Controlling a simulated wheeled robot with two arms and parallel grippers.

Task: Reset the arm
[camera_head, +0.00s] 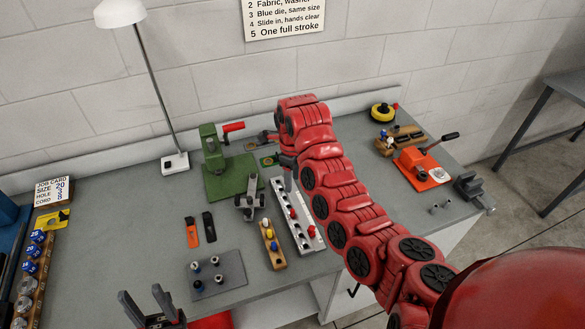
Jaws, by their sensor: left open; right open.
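My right arm (345,210), red with dark joint discs, reaches from the lower right across the workbench. Its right gripper (276,158) is at the back of the bench, just right of the green hand press (218,165), turned partly away; it appears empty. Part of it is hidden by the red wrist. My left gripper (146,306) is at the bottom left near the bench's front edge, dark fingers spread upward, open and empty. Most of the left arm is out of view.
Under and beside my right arm lies a pale strip (284,206) with red pieces. A wooden tray (272,250), a grey plate with pegs (215,277) and a lamp (175,162) stand left. An orange tool (418,166) and vise (470,190) are right. Bare bench lies left of centre.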

